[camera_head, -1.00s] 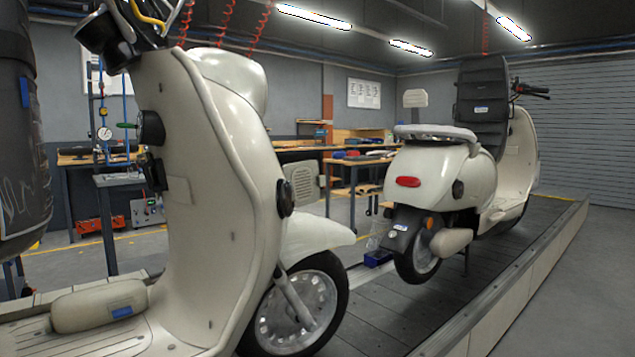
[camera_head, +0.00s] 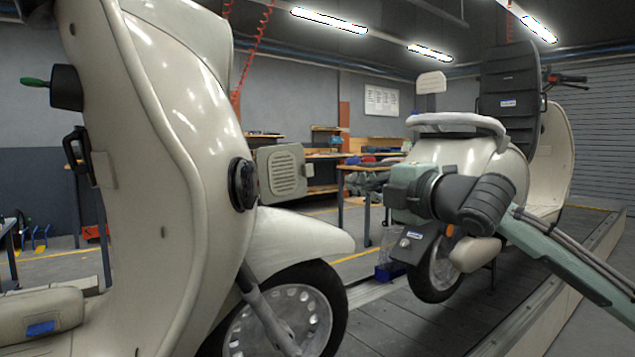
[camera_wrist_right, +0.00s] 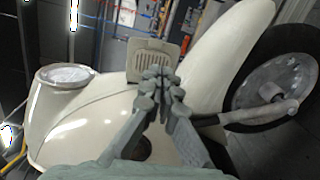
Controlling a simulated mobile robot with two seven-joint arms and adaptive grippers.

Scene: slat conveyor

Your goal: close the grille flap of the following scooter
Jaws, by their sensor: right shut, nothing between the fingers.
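The following scooter (camera_head: 180,150) is the cream one close on the left. Its grille flap (camera_head: 283,173), a pale panel with slots and a small tab, stands open, sticking out from the scooter's front above the fender. In the right wrist view the flap (camera_wrist_right: 148,60) is beyond my fingers, which cover its lower edge; I cannot tell whether they touch. My right gripper (camera_head: 352,183) is to the right of the flap in the head view, pointing towards it. Its fingers (camera_wrist_right: 160,74) are shut and empty. My left gripper is not in view.
Another cream scooter (camera_head: 465,155) with a dark backrest stands ahead on the slat conveyor (camera_head: 390,325), partly behind my right arm. The following scooter's front fender (camera_head: 300,238) and wheel lie below the flap. Workbenches (camera_head: 325,190) stand behind.

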